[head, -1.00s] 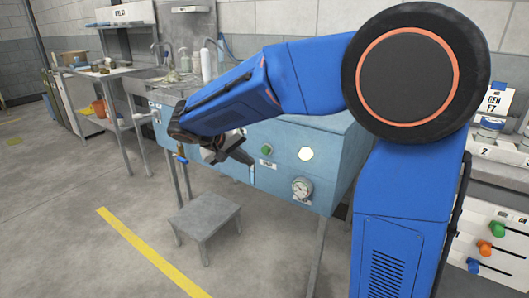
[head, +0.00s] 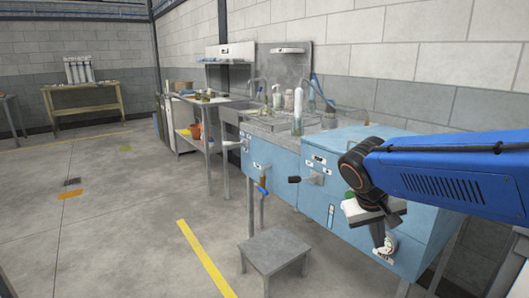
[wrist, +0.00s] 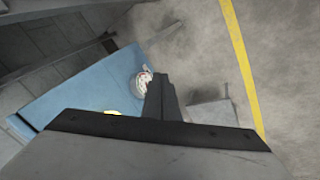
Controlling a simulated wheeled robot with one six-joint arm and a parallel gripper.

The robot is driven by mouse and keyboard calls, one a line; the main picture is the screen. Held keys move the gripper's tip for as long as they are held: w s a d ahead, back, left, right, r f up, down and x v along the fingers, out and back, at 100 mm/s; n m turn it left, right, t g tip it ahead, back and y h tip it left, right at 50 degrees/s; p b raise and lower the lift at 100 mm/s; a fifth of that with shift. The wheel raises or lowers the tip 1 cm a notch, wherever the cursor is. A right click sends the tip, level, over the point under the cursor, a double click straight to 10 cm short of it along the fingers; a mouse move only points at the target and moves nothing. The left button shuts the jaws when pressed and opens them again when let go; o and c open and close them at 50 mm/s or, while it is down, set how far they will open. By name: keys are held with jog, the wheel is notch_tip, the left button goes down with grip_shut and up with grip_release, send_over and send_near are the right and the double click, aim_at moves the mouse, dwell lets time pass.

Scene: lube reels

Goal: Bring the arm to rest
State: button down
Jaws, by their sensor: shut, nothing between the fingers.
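My blue arm (head: 450,178) comes in from the right edge of the head view and reaches left over the blue cabinet. My gripper (head: 378,232) hangs at its end, pointing down in front of the cabinet's face, and seems clear of it. In the wrist view the dark fingers of my gripper (wrist: 160,92) are together with nothing between them. The blue cabinet (head: 335,180) has a sink top, and its round white gauge (head: 387,248) shows just below the fingers. The gauge also appears beside the fingers in the wrist view (wrist: 142,82).
A grey step stool (head: 275,250) stands on the floor before the cabinet, left of my gripper. A levered handle (head: 305,179) sticks out of the cabinet front. Bottles (head: 298,112) stand by the sink. Open floor with a yellow line (head: 205,258) lies to the left.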

jog(key=s+f+t+y, duration=0.1)
jog(key=s+f+y, duration=0.1)
jog(key=s, duration=0.6)
jog(key=s+f+t+y, duration=0.1)
jog(key=s+f+y, duration=0.1)
jog(key=s, duration=0.6)
jog(key=shift+f, duration=0.3)
